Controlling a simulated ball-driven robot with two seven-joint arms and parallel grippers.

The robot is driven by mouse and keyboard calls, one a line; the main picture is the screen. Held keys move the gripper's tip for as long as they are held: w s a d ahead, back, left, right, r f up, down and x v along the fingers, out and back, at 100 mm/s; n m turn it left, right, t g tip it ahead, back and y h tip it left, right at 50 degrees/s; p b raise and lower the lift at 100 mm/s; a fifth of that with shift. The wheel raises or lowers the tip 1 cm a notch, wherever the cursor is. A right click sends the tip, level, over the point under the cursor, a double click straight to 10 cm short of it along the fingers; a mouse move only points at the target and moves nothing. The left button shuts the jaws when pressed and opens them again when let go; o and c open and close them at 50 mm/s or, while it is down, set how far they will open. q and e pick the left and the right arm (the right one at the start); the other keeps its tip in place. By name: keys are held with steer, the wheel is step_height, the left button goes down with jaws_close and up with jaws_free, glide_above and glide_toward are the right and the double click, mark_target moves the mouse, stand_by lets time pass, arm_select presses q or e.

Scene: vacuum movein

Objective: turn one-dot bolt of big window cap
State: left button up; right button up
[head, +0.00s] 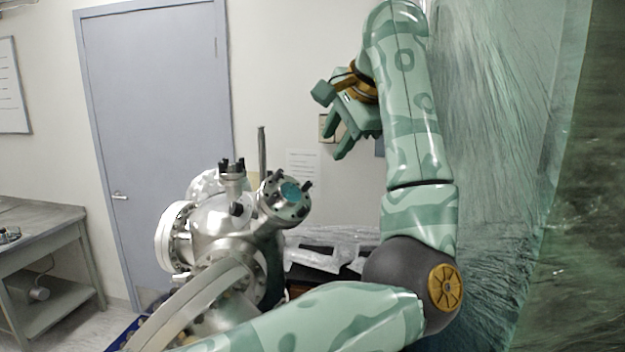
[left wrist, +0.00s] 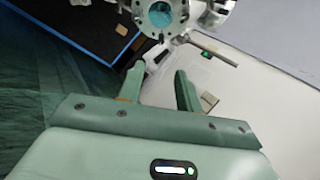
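The metal vacuum chamber (head: 215,222) stands left of centre in the head view. A round flange cap with a teal window (head: 290,192), apparently the big window cap, tilts up on its upper right. Dark bolts stick out from its rim, such as one bolt (head: 306,185); dot marks are too small to read. The cap also shows at the top of the left wrist view (left wrist: 161,14), beyond the fingertips. My left gripper (head: 336,146) is raised to the right of the cap and above it, clear of it. Its fingers are apart and empty in the left wrist view (left wrist: 160,68). My right gripper is out of view.
A smaller port with dark bolts (head: 232,172) rises beside the cap. A thin upright rod (head: 262,150) stands behind. Clear plastic sheeting (head: 500,130) hangs at the right. A grey bench (head: 45,225) is at far left. The air between gripper and cap looks free.

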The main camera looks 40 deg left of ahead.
mark_target(311, 182)
arm_select(q)
steer(key=p+x, duration=0.1)
steer(key=x, duration=1.2)
steer(key=shift+a, duration=0.3)
jaws_close()
